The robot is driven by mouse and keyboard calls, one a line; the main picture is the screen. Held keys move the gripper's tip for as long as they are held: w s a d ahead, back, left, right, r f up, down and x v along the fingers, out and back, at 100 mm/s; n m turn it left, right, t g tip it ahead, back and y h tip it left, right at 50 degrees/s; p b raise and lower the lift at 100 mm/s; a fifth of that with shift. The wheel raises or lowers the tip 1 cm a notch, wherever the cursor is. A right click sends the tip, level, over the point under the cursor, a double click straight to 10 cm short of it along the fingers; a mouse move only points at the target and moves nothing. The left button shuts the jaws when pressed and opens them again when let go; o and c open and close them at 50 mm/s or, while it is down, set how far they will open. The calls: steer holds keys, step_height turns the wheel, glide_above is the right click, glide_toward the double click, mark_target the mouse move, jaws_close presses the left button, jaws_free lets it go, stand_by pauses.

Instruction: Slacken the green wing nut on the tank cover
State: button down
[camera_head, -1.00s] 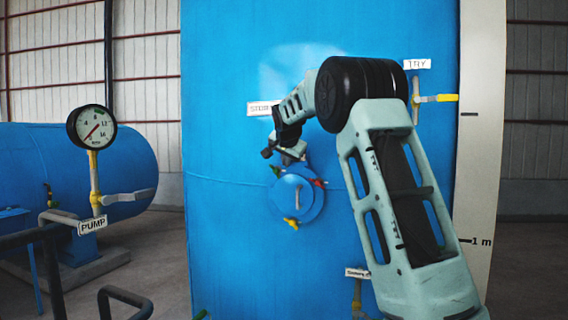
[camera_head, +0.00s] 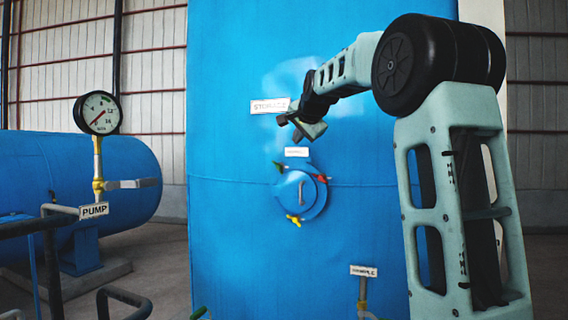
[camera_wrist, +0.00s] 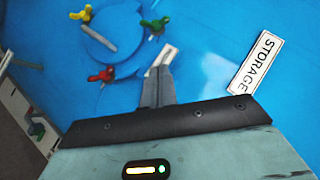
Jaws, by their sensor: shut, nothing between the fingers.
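The round blue tank cover (camera_head: 312,200) is on the front of the big blue tank, with a grey bar handle at its middle. The green wing nut (camera_head: 279,166) is at the cover's upper left; it also shows near the top of the wrist view (camera_wrist: 155,24). A red wing nut (camera_head: 322,178) is at the right and a yellow one (camera_head: 294,218) at the bottom. My gripper (camera_head: 291,128) is above the cover, apart from the wing nuts. In the wrist view its fingers (camera_wrist: 158,74) are together and empty, overlapping a small white label.
A STORAGE sign (camera_head: 270,106) is close to my gripper on the tank. A small label (camera_head: 297,152) sits just above the cover. A SAMPLE sign and pipe (camera_head: 363,271) are at lower right. The pump gauge (camera_head: 98,112) and dark rails (camera_head: 35,228) stand at left.

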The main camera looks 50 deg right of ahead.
steer(key=t+p, duration=0.1)
steer(key=p, duration=0.3)
glide_toward(279, 167)
steer(key=w+d+r, duration=0.2)
steer(key=w+d, duration=0.1)
steer(key=d, duration=0.1)
steer(key=shift+m, duration=0.3)
steer(key=shift+w+a+f+p, duration=0.3)
steer(key=shift+w+f+p, duration=0.2)
steer(key=shift+w+f, duration=0.2)
steer(key=shift+w+a+f+p, duration=0.3)
steer(key=shift+w+f+p, duration=0.2)
steer(key=shift+w+f, duration=0.25)
